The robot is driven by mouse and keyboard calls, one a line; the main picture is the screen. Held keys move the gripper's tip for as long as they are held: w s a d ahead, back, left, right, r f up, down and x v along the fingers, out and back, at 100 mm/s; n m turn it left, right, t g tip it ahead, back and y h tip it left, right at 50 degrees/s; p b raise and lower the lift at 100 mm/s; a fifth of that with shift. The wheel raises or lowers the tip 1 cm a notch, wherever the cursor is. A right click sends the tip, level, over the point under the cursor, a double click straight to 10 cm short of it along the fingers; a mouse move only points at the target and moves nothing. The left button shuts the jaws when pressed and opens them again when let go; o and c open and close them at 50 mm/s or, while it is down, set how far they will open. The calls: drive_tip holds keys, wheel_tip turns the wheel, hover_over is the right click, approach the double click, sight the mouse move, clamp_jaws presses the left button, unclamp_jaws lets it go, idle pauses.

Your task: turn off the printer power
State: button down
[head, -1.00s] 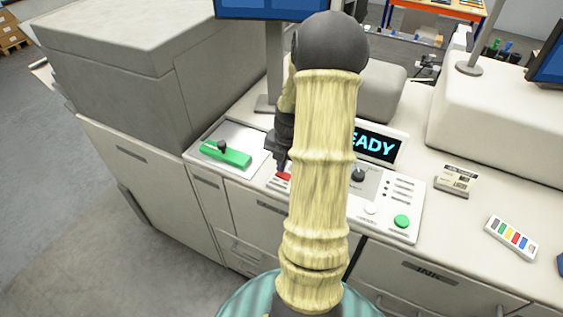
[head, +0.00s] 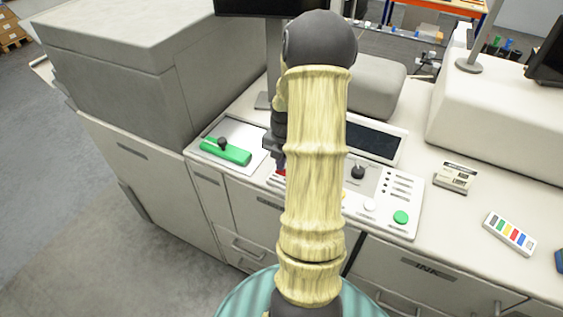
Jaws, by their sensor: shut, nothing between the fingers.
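The printer's control panel (head: 408,218) is set in the front of the light counter, partly hidden behind my arm. Its display (head: 372,140) is dark and shows no text. A red control (head: 280,173) shows just left of my arm, mostly covered. My gripper (head: 280,164) is shut and empty, pointing down at the red control. I cannot tell whether the fingertips touch it. A green button (head: 401,217), a white button (head: 370,205) and a black knob (head: 358,172) are on the right of the panel.
A green block with a black knob (head: 226,152) sits on a plate to the left. A colour-striped device (head: 509,233) and a small labelled box (head: 455,177) lie on the counter to the right. Both monitors, at the top (head: 249,5) and far right (head: 547,62), are dark.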

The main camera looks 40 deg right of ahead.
drive_tip(key=shift+s+f, duration=0.15)
drive_tip(key=shift+s, duration=0.2)
drive_tip(key=shift+s+d+p, duration=0.25)
drive_tip(key=shift+s+p, duration=0.05)
drive_tip(key=shift+s, duration=0.25)
drive_tip(key=shift+w, duration=0.1)
wheel_tip(320, 180, up, 3)
drive_tip(key=shift+w+f+p, duration=0.1)
drive_tip(key=shift+f+p, duration=0.05)
drive_tip(key=shift+p, duration=1)
drive_tip(key=shift+s+r+p, duration=0.15)
drive_tip(key=shift+r+p, duration=0.3)
drive_tip(key=shift+r, duration=0.1)
drive_tip(key=shift+s+r+p, duration=0.15)
drive_tip(key=shift+r+p, duration=0.25)
drive_tip(key=shift+r, duration=0.15)
drive_tip(key=shift+d+r+b, duration=0.15)
drive_tip(key=shift+r+b, duration=0.15)
drive_tip(key=shift+b, duration=0.15)
wheel_tip(320, 180, up, 9)
drive_tip(key=b, duration=0.2)
drive_tip(key=shift+s+f, duration=0.15)
drive_tip(key=shift+s, duration=0.1)
